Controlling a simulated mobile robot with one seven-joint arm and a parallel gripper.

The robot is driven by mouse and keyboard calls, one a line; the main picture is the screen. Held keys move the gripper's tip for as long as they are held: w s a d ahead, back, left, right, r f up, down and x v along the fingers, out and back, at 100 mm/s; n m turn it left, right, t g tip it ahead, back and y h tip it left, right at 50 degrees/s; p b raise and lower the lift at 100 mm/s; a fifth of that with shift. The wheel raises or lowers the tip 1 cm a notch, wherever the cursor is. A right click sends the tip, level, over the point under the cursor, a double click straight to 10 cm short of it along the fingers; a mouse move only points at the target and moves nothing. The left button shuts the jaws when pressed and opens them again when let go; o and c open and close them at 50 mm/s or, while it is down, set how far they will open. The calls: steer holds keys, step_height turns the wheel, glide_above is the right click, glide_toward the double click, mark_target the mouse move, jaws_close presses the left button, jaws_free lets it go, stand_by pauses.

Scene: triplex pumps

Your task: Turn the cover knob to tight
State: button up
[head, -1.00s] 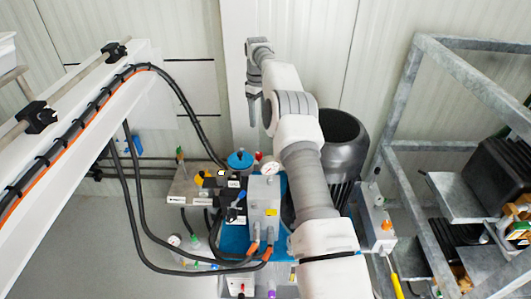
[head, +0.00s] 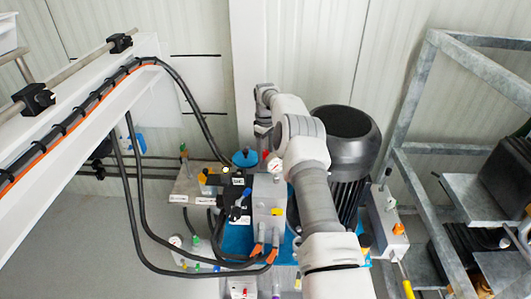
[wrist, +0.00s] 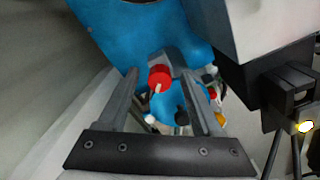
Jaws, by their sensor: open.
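A red knob (wrist: 160,77) with a pale mark shows between my gripper's fingers in the wrist view. I cannot tell for certain whether it is the cover knob. My gripper (wrist: 158,70) is open, and no contact with the red knob can be made out. A round blue part (wrist: 183,107) lies just below it in that picture. In the head view my gripper (head: 263,148) points down, near a blue round cap (head: 245,158) on the pump unit.
A large dark motor (head: 346,133) stands right of my arm. Black hoses (head: 135,190) loop on the left beside a white beam (head: 75,130). A grey metal frame (head: 410,95) stands at the right. A pale wall is behind.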

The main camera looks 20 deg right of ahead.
jaws_close()
stand_by(0.4)
steer(key=shift+m, duration=0.3)
steer(key=m+p, duration=0.1)
steer(key=m, duration=0.1)
steer(key=shift+r+m+p, duration=0.1)
steer(key=shift+m+p, duration=0.2)
steer(key=shift+m, duration=0.1)
steer(key=m, duration=0.5)
steer(key=shift+m+p, duration=0.3)
jaws_free()
